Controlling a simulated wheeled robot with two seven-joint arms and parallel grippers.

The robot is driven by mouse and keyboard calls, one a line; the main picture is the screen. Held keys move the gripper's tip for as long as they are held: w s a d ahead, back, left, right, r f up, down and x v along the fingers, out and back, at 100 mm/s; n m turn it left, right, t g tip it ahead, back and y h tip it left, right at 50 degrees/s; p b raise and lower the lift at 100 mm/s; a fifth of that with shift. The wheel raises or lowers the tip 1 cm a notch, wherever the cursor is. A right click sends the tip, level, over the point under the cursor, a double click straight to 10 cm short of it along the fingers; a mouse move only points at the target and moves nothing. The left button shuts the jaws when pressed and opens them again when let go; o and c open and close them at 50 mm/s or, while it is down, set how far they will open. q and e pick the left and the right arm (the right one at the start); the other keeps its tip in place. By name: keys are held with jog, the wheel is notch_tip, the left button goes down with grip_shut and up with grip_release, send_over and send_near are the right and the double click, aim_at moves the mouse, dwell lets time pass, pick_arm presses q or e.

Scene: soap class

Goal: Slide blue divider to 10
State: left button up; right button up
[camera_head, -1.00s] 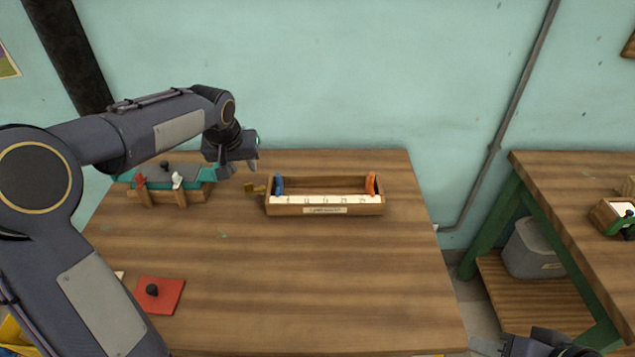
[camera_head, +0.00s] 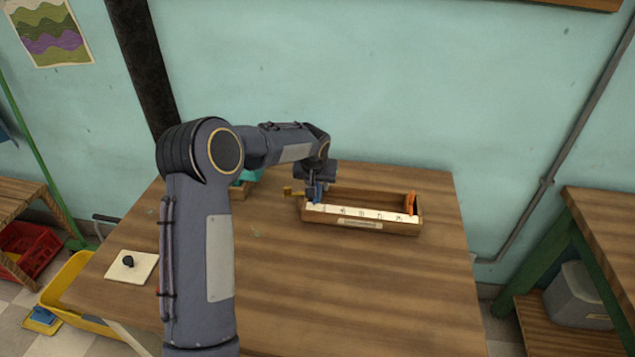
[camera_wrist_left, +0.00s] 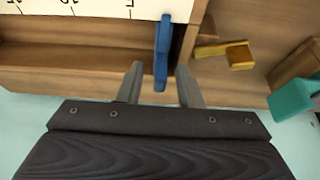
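A wooden box (camera_head: 390,230) with a white number scale (camera_head: 360,213) along its front edge stands on the table. The blue divider (camera_wrist_left: 161,50) is at the end of the box by the yellow-brown handle (camera_wrist_left: 225,52), just beyond the 7 mark in the left wrist view. In the head view the blue divider (camera_head: 317,192) is partly hidden by my left gripper (camera_head: 315,188). In the left wrist view my left gripper (camera_wrist_left: 160,88) is open, with the divider's near end between its fingertips and gaps on both sides. My right gripper is out of view.
An orange divider (camera_head: 410,203) stands at the box's right end. A teal object (camera_head: 247,177) is left of the box, partly behind my arm. A pale square with a black knob (camera_head: 130,265) lies at the table's left. The table front is clear.

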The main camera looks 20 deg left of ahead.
pick_arm(q)
grip_shut()
jog(key=shift+d, duration=0.1)
jog(key=d, duration=0.2)
jog(key=w+d+b, duration=0.1)
jog(key=d, duration=0.2)
jog(key=w+d+b, duration=0.1)
jog(key=d, duration=0.1)
jog(key=shift+d, duration=0.35)
grip_release()
jog(key=shift+r, duration=0.1)
